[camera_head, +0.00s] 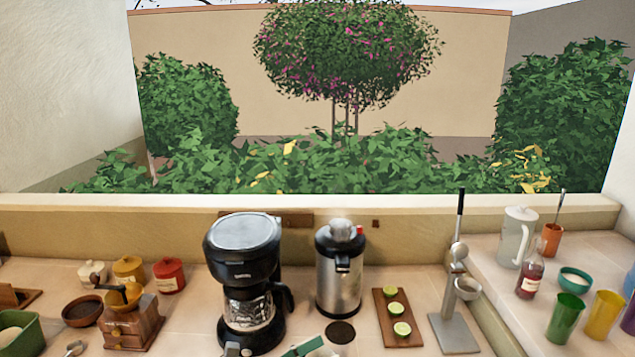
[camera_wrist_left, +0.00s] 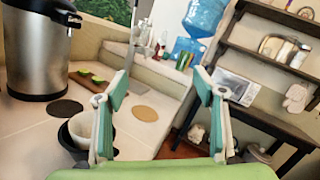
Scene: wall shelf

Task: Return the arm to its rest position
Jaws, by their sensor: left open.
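My left gripper (camera_wrist_left: 160,90) is open in the left wrist view, with its two green-padded fingers spread apart and nothing visible between them. In the head view only a small green and white part of the left gripper (camera_head: 308,347) shows at the bottom edge, in front of the counter between the black coffee maker and the steel dispenser. Most of the left arm is out of frame. My right gripper is in neither view.
The coffee maker (camera_head: 245,280), steel dispenser (camera_head: 338,285), lime board (camera_head: 381,325) and citrus press (camera_head: 455,325) stand on the counter. In the wrist view, dark and white cups (camera_wrist_left: 76,135) sit left of the fingers. Shelves (camera_wrist_left: 250,57) stand at right.

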